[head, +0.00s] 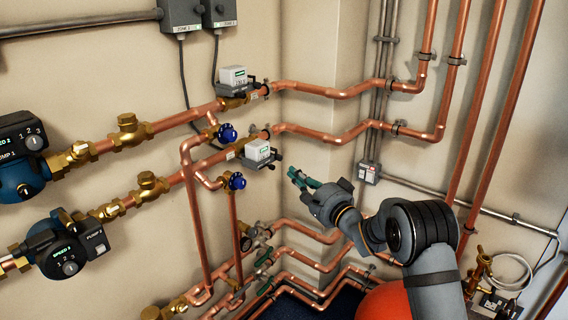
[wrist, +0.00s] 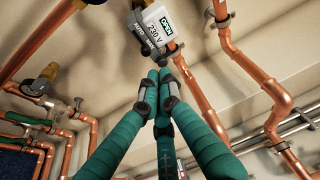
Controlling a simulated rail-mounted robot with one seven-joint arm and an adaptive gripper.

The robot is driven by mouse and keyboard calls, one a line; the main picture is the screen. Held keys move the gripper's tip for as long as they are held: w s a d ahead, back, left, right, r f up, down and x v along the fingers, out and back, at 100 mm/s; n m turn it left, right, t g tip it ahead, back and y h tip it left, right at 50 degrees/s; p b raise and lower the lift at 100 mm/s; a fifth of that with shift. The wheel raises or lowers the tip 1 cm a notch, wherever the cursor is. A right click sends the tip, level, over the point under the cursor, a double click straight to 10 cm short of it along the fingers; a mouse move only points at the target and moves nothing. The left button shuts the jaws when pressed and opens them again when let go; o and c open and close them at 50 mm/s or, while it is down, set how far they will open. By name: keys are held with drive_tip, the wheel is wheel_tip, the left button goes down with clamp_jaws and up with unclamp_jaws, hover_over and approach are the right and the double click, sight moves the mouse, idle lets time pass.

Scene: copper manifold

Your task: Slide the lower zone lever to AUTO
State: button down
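The lower zone valve actuator (head: 258,151) is a pale grey box on the lower of two copper pipes in the head view. Its small dark lever (head: 277,157) sticks out at the right end. In the wrist view the actuator (wrist: 158,27) shows a green OPEN label and "230 V", with dark lever parts along its left side. My gripper (head: 298,180) has teal fingers and is right of and below the lever, apart from it. In the wrist view the fingertips (wrist: 164,76) are close together with nothing seen between them, below the actuator.
The upper zone actuator (head: 233,78) sits on the pipe above. Pumps (head: 66,252) are at the left. Copper pipes and a grey conduit box (head: 368,172) run behind my arm. Open air lies between gripper and wall.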

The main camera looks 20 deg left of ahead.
sight(277, 159)
drive_tip(key=shift+p+x, duration=0.55)
drive_tip(key=shift+x, duration=2.65)
